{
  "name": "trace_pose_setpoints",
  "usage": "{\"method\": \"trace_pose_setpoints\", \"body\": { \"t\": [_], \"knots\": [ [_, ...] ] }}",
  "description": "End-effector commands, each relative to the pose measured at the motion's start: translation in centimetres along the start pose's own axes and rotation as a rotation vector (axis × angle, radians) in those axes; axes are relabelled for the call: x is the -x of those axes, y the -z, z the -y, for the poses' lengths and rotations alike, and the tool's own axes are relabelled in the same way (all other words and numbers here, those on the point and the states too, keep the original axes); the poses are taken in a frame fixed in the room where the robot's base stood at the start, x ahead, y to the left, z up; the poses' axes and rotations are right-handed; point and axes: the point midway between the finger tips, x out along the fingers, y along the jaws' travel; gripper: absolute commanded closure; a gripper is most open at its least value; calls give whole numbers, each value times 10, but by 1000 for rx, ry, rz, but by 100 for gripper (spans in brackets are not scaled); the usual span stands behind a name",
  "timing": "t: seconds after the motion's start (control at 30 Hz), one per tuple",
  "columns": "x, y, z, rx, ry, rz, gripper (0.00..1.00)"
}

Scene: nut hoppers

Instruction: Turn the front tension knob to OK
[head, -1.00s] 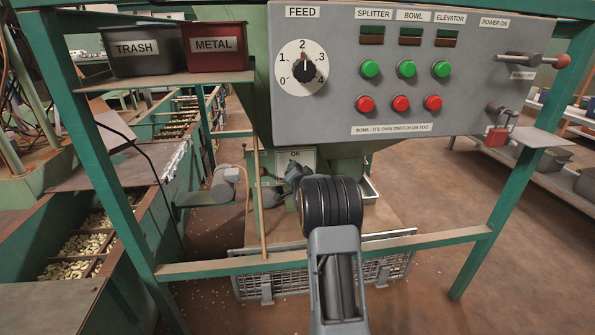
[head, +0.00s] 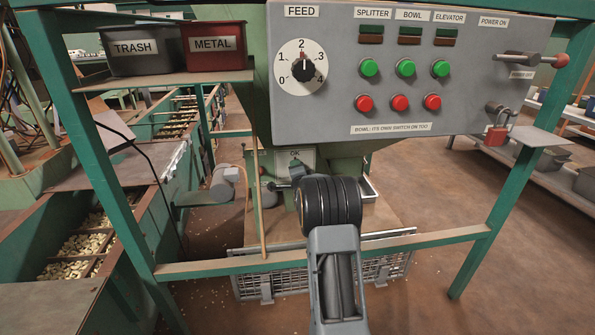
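A small pale plate marked OK (head: 295,153) shows on the green machine below the grey control panel, just above my arm's black wrist. The front tension knob cannot be made out clearly there; dark parts and my wrist cover much of that area. My gripper (head: 284,185) shows only as a small dark piece left of the wrist, low by the plate. Its fingertips are too small and too hidden to tell whether they are open, or touching anything.
The grey control panel (head: 465,100) with the FEED dial (head: 302,68) pointing near 2 hangs above my arm. A green frame rail (head: 430,240) crosses beneath the forearm. TRASH (head: 147,67) and METAL (head: 214,58) bins stand on a shelf at upper left.

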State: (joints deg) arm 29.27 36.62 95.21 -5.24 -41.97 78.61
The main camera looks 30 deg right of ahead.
Motion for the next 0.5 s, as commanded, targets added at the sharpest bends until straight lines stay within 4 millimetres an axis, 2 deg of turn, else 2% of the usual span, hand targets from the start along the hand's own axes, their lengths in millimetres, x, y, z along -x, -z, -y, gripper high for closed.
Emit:
{"method": "trace_pose_setpoints", "body": {
  "t": [0.4,0.43,0.5],
  "knots": [
    [0,0,-1,-5,-2,0,78],
    [0,0,-1,-5,-2,0,53],
    [0,0,-1,-5,-2,0,46]
  ]
}}
